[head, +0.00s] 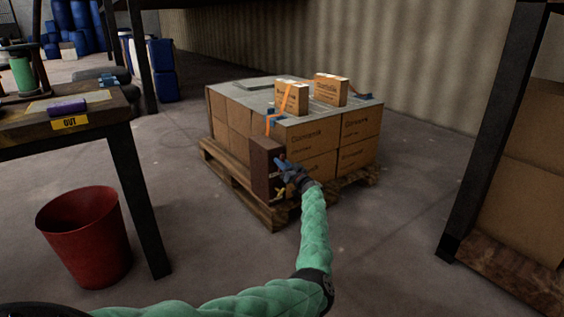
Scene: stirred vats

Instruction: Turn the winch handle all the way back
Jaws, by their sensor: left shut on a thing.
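My left gripper (281,163), at the end of the green-sleeved arm, is shut at the face of a dark brown upright block (261,160) on the near corner of the loaded pallet. The winch handle is small and mostly hidden by the gripper, so its angle cannot be told. A small yellow part (280,192) shows just below the gripper on the same block. My right gripper is out of view.
The pallet (231,180) carries stacked cartons (313,136) with orange straps and two small boxes on top. A red bin (85,236) and a workbench (62,120) stand at the left. A dark rack post (492,130) stands at the right. Floor between is clear.

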